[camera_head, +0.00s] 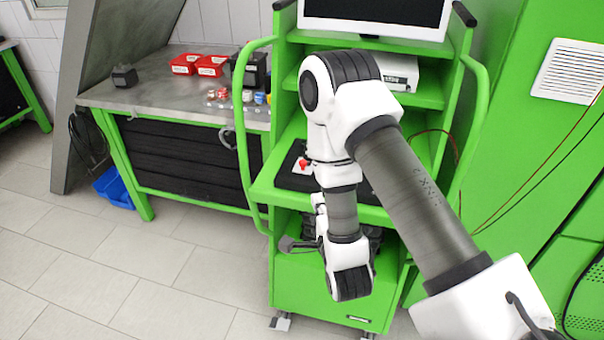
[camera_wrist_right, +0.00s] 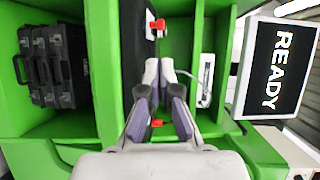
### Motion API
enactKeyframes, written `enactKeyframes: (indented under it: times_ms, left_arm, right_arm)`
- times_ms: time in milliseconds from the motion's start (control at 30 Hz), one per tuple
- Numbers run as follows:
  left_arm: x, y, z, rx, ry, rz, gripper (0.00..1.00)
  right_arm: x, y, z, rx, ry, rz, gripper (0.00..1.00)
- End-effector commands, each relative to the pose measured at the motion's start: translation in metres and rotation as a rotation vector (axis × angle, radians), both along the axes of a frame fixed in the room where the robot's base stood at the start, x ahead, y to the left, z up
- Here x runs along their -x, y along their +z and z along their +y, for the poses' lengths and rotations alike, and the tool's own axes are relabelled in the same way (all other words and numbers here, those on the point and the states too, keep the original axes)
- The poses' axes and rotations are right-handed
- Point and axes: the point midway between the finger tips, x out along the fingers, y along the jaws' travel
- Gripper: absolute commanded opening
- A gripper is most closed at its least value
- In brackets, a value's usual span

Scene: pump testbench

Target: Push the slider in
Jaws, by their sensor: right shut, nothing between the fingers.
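A small red knob (camera_head: 304,163) sits on a white plate on the black mat of the green cart; it also shows in the right wrist view (camera_wrist_right: 157,25), beyond my fingertips. I cannot tell for certain whether this is the slider. My right gripper (camera_wrist_right: 160,70) points into the cart, its fingertips together and empty, apart from that red knob. A second red part (camera_wrist_right: 157,123) shows through the gap between the fingers, nearer the palm. In the head view my right arm covers part of the cart, and its fingers are not clear. My left gripper is out of view.
The green cart (camera_head: 262,110) has side rails and a monitor (camera_head: 375,14) on top, reading READY in the wrist view. Black cases (camera_wrist_right: 50,65) fill a compartment. A white device (camera_head: 398,72) stands on a shelf. A workbench (camera_head: 150,97) with red bins (camera_head: 199,65) is at left.

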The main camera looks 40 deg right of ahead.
Motion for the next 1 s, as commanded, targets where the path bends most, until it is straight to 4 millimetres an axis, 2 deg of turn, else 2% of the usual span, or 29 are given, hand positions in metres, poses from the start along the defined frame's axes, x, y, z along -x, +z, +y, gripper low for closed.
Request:
enactKeyframes:
  times_ms: [167,300,400,500,600,800,1000]
  left_arm:
    - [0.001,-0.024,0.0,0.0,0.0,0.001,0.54]
    - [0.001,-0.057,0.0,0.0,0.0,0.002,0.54]
    - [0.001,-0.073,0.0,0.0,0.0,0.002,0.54]
    - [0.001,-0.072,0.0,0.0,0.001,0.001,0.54]
    - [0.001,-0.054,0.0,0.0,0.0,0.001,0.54]
    - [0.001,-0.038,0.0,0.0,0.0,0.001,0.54]
    - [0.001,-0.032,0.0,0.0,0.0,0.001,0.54]
  right_arm:
    - [-0.007,-0.008,-0.004,-0.001,-0.004,-0.004,0.0]
    - [-0.018,-0.014,-0.008,-0.001,-0.005,-0.006,0.0]
    - [-0.027,-0.011,-0.011,-0.002,0.0,-0.006,0.0]
    - [-0.048,-0.009,-0.021,-0.001,-0.002,-0.004,0.0]
    - [-0.069,-0.005,-0.029,0.001,-0.001,0.0,0.0]
    - [-0.106,-0.01,-0.044,0.002,0.0,0.001,0.0]
    - [-0.126,-0.016,-0.052,0.002,0.001,0.003,0.0]
